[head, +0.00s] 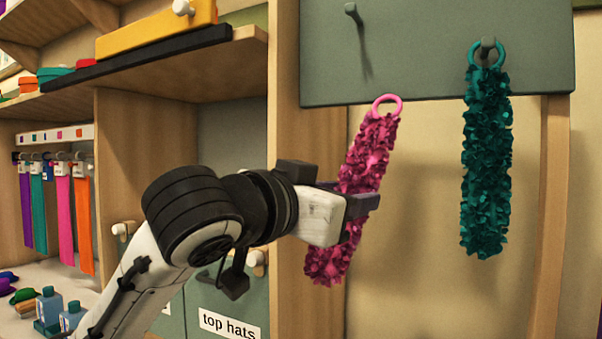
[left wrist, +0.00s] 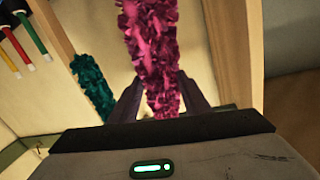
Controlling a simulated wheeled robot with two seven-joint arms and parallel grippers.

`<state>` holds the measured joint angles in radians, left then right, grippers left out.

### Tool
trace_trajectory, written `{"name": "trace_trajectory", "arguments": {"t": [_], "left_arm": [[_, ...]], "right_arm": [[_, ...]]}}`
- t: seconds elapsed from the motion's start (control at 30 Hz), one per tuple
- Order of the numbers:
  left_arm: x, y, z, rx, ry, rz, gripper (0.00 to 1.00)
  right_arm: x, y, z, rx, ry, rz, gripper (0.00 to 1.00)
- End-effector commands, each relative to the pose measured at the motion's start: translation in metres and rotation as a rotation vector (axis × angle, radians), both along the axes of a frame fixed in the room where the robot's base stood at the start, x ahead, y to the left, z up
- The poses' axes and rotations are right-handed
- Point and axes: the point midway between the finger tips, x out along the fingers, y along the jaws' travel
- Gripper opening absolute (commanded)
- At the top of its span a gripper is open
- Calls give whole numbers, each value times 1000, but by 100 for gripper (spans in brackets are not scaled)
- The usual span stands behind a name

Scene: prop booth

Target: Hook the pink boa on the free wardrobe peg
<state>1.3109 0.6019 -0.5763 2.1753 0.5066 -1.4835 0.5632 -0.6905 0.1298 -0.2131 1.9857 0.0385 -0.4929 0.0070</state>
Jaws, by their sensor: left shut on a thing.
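The pink boa (head: 366,155) hangs in my left gripper (head: 350,203), tilted, with its pink ring (head: 387,104) at the top. The gripper is shut on its middle. The ring is below and to the right of the free peg (head: 352,10), apart from it, near the lower edge of the grey-green peg board (head: 430,70). A teal boa (head: 487,165) hangs by its ring on the other peg (head: 487,45). In the left wrist view the pink boa (left wrist: 152,55) runs between the fingers (left wrist: 160,98), and the teal boa (left wrist: 92,85) is behind. My right gripper is not in view.
A wooden upright (head: 285,120) stands left of the board. A shelf (head: 200,70) with a yellow box (head: 155,29) is at upper left. Coloured strips (head: 65,210) hang on a rail at far left. A "top hats" cabinet (head: 228,300) is below.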

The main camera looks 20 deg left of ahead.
Motion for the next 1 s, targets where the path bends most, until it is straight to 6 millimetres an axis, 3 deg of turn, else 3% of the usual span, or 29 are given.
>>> {"name": "trace_trajectory", "arguments": {"t": [0.1,0.2,0.33,0.57,1.0], "left_arm": [[-14,11,60,-31,-203,15,21],[-26,24,98,-39,-314,45,21],[-39,38,128,-40,-395,80,21],[-42,46,141,-37,-427,100,21],[-17,44,138,-36,-423,98,21]], "right_arm": [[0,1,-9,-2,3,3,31],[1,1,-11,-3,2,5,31],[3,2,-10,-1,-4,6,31],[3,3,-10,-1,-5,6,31],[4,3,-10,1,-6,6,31]]}}
